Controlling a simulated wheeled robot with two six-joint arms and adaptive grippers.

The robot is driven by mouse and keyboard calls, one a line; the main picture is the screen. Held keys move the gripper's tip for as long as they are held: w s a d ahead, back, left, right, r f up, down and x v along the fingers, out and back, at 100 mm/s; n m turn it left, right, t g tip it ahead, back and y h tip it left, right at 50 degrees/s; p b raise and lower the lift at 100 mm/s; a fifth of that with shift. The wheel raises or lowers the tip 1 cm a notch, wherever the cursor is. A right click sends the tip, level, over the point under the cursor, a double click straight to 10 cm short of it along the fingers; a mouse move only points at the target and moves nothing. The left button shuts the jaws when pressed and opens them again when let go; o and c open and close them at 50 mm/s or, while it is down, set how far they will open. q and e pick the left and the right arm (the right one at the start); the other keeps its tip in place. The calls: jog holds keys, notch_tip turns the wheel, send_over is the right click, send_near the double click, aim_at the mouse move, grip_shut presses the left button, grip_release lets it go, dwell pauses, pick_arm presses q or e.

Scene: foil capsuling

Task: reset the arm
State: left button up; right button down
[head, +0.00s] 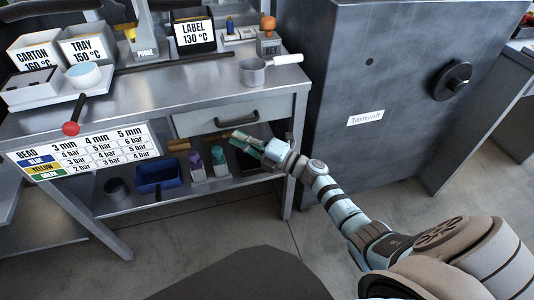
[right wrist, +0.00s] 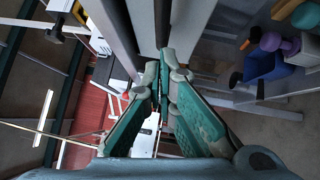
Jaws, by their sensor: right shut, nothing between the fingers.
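My right gripper (head: 244,140) is in the middle of the head view, in front of the workbench's lower part, just below the closed drawer (head: 233,117). Its arm comes in from the lower right. In the right wrist view the green fingers (right wrist: 160,75) come together at their tips, shut and empty. My left gripper is in neither view.
The workbench top (head: 200,95) holds carton, tray and label bins and a metal pan (head: 253,72) at its right end. A grey cabinet (head: 400,60) stands at the right. Open floor lies in front.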

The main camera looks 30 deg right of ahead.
jog(key=s+a+v, duration=0.1)
jog(key=v, duration=1.1)
jog(key=d+f+m+g+h, duration=0.1)
jog(key=d+f+m+h, duration=0.9)
jog(key=f+m, duration=0.45)
jog(key=s+f+m+g+h, duration=0.3)
jog(key=s+f+m+g, duration=0.5)
jog(key=s+f, duration=1.15)
jog(key=s+a+f+m+g+y+p, duration=0.1)
jog(key=s+a+f+g, duration=0.2)
jog(key=s, duration=0.4)
jog(key=s+a+f+m+g, duration=0.1)
jog(key=s+a+f, duration=0.1)
jog(key=s+a, duration=0.35)
jog(key=s+a+f+m+g+y+p, duration=0.1)
jog(key=s+a+f+g, duration=0.15)
jog(key=s, duration=0.55)
pick_arm(q)
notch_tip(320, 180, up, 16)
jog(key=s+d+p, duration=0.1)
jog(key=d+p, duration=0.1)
jog(key=p, duration=1.1)
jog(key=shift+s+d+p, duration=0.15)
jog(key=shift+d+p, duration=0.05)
jog(key=shift+p, duration=0.2)
pick_arm(e)
notch_tip(320, 180, up, 13)
jog(key=shift+s+a+r, duration=0.2)
jog(key=shift+a+r, duration=0.05)
